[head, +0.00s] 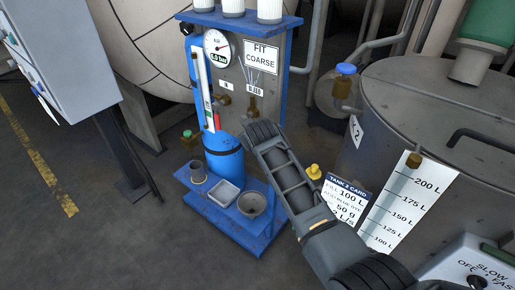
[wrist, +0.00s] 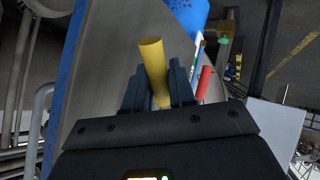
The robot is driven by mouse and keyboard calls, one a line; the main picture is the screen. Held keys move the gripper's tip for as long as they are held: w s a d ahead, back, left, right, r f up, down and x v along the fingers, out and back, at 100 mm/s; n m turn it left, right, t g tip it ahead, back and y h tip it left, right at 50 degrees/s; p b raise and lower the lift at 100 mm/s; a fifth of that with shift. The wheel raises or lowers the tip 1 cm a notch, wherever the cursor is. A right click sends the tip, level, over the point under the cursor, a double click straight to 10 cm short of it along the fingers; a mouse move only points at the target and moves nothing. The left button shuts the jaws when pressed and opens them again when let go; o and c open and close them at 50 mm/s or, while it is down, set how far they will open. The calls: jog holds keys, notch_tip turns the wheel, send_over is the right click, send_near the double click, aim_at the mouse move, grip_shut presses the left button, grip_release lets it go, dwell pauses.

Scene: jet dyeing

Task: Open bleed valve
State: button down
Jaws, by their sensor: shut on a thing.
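The bleed valve (head: 253,106) is a small brass fitting under the BLEED label (head: 255,92) on the grey panel of the blue stand. My gripper (head: 262,130) is at the panel, just below the label. In the wrist view, the two dark fingers of my gripper (wrist: 160,85) are shut on a brass-yellow round bar (wrist: 152,58), which sticks out beyond them. It appears to be the bleed valve's handle. In the head view my gripper hides the grip and the lower part of the valve.
A pressure gauge (head: 217,43), a blue cylinder (head: 224,158) and a red-tipped tube stand left of the valve. A tray (head: 225,192) and a bowl (head: 252,204) sit on the stand's base. A large grey tank (head: 440,115) is close on the right. Floor is clear at left.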

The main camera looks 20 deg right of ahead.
jog(key=shift+s+d+r+g+h+p, duration=0.2)
jog(key=shift+r+g+h+p, duration=0.1)
jog(key=shift+r+g+p, duration=0.4)
jog(key=shift+s+d+r+n+g+h+p, duration=0.1)
jog(key=shift+s+r+n+g+h+p, duration=0.15)
jog(key=shift+n+g+h+p, duration=0.5)
jog(key=shift+s+d+r+n+g+h, duration=0.1)
jog(key=shift+r+n+g+h, duration=0.3)
jog(key=shift+g, duration=0.85)
jog(key=shift+s+r+n+g+h+b, duration=0.1)
jog(key=shift+r+n+g+h+b, duration=0.15)
jog(key=shift+r+g+h+b, duration=0.35)
jog(key=c, duration=1.1)
grip_release()
jog(key=v, duration=0.7)
jog(key=shift+a+r+p, duration=0.2)
jog(key=shift+r+p, duration=0.1)
